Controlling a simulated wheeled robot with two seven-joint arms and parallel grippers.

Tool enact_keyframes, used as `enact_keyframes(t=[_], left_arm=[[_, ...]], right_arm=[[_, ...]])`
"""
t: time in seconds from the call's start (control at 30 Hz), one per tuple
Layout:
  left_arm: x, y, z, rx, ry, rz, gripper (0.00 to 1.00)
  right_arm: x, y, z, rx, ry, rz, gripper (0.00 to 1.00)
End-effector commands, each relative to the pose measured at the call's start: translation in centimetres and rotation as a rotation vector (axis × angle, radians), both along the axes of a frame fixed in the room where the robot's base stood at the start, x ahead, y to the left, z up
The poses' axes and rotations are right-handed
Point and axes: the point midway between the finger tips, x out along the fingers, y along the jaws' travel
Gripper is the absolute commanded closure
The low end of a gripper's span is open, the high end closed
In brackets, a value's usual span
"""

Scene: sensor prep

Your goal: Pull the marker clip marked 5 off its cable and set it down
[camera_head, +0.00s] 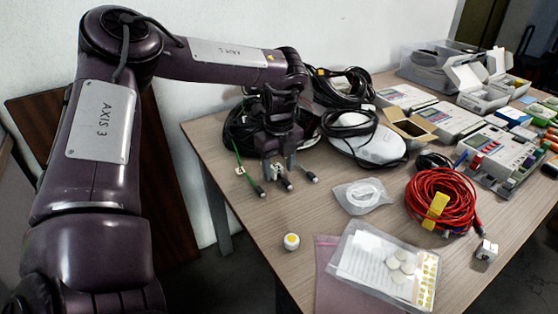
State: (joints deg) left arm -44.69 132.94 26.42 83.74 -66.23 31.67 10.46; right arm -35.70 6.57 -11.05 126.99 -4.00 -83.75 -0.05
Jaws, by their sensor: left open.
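My left gripper (279,167) points down over the left part of the table, its two fingers apart. Several cable ends come out beneath and beside it, with dark connectors at their tips. A pale marker clip (240,170) sits on the green cable, left of the gripper. Another pale marker clip (282,181) sits on a cable just below the fingertips, close to them. I cannot tell whether the fingers touch it. The numbers on the clips are too small to read, so I cannot tell which is 5. My right gripper is not in view.
Behind the gripper lie black cable coils (245,128) and a white rounded device (365,142). A small yellow-and-white round item (291,242) stands near the front edge. A red cable coil (440,198) and clear bags (385,265) lie to the right. Bare table surrounds the round item.

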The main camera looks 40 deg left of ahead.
Motion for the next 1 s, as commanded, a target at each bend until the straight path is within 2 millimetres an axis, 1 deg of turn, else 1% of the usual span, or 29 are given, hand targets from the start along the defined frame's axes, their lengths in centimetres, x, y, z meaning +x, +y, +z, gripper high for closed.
enact_keyframes(t=[0.17,0.2,0.53,0.57,0.73,1.0], left_arm=[[0.00,0.00,-0.01,0.000,0.000,0.000,0.48],[0.00,0.00,-0.01,0.000,0.000,0.000,0.51],[0.00,0.01,0.01,0.000,0.000,0.000,0.94],[0.00,0.01,0.01,0.000,0.000,0.000,0.76],[0.01,0.01,0.02,0.000,0.000,0.000,0.98],[0.02,0.02,0.27,0.001,0.000,0.000,0.98]], right_arm=[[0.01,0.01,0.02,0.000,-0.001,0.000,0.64],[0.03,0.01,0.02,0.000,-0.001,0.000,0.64],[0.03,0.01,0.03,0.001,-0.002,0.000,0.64],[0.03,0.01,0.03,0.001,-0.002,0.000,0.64],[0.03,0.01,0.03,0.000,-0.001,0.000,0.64],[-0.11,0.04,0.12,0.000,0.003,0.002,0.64]])
